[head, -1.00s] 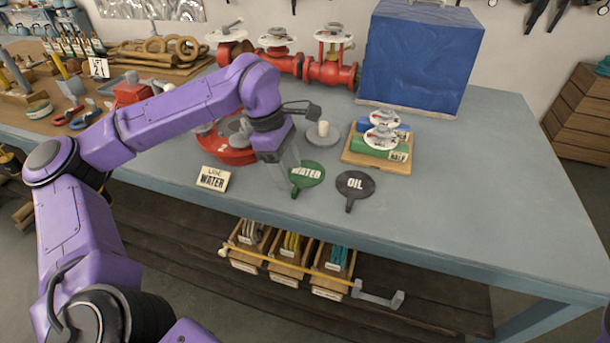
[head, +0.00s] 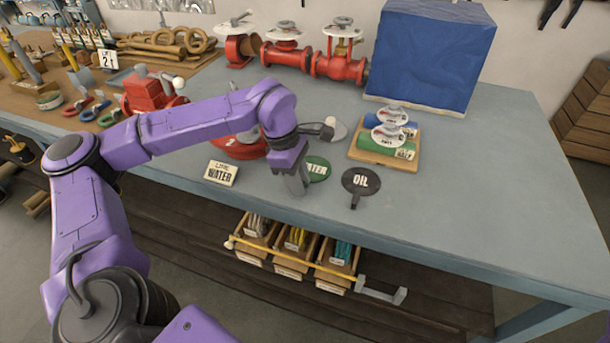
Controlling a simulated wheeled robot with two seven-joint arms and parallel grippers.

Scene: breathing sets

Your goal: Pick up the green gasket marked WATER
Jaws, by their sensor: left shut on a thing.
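The green gasket (head: 319,170) marked WATER is a round paddle near the front of the blue-grey table, left of the black OIL gasket (head: 361,181). My left gripper (head: 298,187) comes down from above at the green gasket's near left edge and is shut on it. The fingers hide its handle and the first letters of its marking. I cannot tell whether the disc is clear of the table top. My right gripper is not in view.
A cream WATER sign (head: 221,173) stands left of the gripper, with a red flange (head: 240,147) behind it. The table's right side is clear.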

